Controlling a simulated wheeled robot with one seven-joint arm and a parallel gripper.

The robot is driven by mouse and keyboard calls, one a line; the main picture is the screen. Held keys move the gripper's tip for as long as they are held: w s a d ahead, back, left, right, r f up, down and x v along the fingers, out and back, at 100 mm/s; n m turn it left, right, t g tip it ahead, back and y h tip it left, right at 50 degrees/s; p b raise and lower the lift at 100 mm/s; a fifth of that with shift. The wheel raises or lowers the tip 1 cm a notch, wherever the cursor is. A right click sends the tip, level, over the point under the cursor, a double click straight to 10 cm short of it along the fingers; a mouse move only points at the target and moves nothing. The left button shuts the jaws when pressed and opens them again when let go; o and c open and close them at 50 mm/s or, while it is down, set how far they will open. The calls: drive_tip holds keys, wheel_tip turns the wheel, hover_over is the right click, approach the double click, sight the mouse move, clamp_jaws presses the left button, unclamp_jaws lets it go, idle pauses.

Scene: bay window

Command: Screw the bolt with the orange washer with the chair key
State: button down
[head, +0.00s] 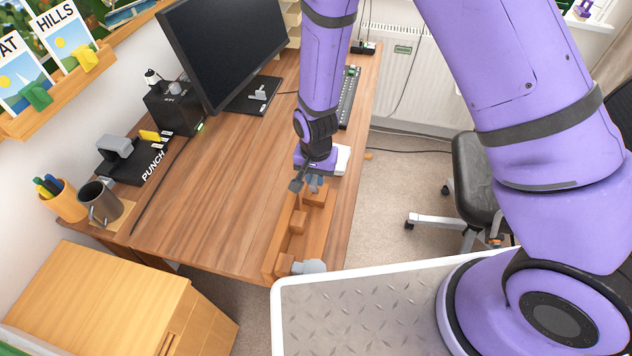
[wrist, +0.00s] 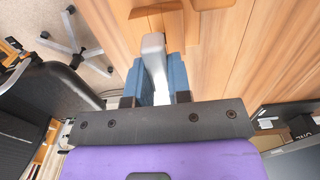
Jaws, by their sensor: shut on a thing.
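My gripper (head: 312,180) points down over the far end of a wooden piece with raised blocks (head: 283,241) at the desk's right edge. In the wrist view my gripper (wrist: 154,75) has blue finger pads closed on a grey metal bar (wrist: 153,48), which looks like the chair key. The bar's far end reaches toward wooden blocks (wrist: 157,18); whether it touches anything is unclear. I cannot make out a bolt or an orange washer in either view.
A grey clamp-like part (head: 309,266) sits at the near end of the wooden piece. A monitor (head: 225,45), keyboard (head: 348,97), mug (head: 99,204) and hole punch (head: 118,146) stand on the desk (head: 205,190). Its middle is clear. A black chair (head: 474,178) is at the right.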

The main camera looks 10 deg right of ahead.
drive_tip(key=shift+r, duration=2.4)
drive_tip(key=shift+w+d, duration=0.1)
drive_tip(key=w+d+n, duration=0.2)
drive_tip(key=w+d, duration=0.4)
drive_tip(key=d, duration=0.6)
drive_tip(key=w+d+n, duration=0.2)
drive_tip(key=w+d, duration=0.5)
drive_tip(key=d, duration=0.5)
drive_tip(key=shift+w+d+f, duration=0.25)
drive_tip(key=shift+w+f, duration=0.05)
drive_tip(key=shift+f, duration=0.05)
